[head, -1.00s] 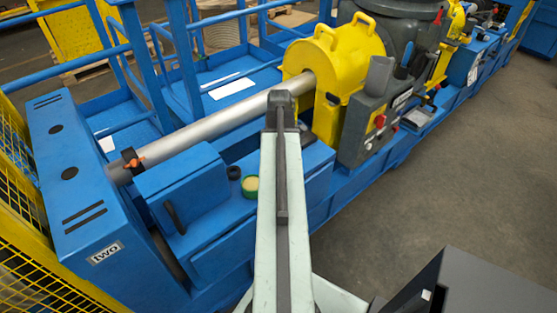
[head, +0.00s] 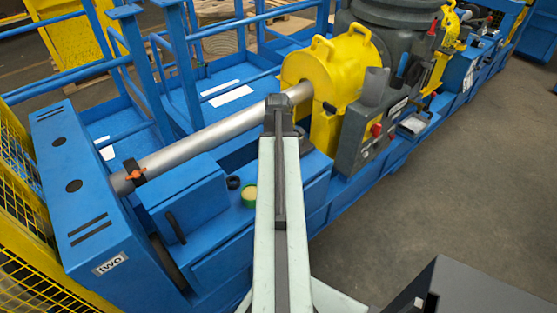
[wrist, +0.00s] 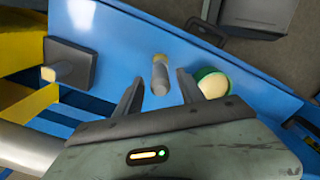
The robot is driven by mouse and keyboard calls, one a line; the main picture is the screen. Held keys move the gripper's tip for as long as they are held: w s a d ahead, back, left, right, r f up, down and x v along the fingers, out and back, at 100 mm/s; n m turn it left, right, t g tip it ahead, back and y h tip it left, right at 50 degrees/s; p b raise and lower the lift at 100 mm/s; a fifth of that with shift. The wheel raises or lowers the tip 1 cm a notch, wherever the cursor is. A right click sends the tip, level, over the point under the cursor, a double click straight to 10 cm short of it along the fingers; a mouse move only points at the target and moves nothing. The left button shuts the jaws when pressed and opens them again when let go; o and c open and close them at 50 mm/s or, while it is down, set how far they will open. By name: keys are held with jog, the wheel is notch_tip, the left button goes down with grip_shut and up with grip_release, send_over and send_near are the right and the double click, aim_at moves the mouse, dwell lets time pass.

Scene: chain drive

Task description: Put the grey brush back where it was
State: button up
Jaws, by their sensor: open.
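A small grey cylinder with a pale tip (wrist: 160,72), which looks like the grey brush, is on the blue ledge (wrist: 118,35) in the wrist view. My gripper (wrist: 158,78) is open, with one finger on each side of it and gaps on both sides. I cannot tell how far above the ledge the fingers are. In the head view my arm hides the gripper and the brush.
A green tin with cream contents (wrist: 213,83) is close beside the right finger; it also shows in the head view (head: 250,194). A black ring (head: 233,182) lies by it. A yellow guard (head: 331,68) and silver shaft (head: 205,138) are behind.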

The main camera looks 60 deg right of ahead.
notch_tip(320, 180, up, 9)
jog(key=p, duration=0.7)
jog(key=shift+f, duration=0.1)
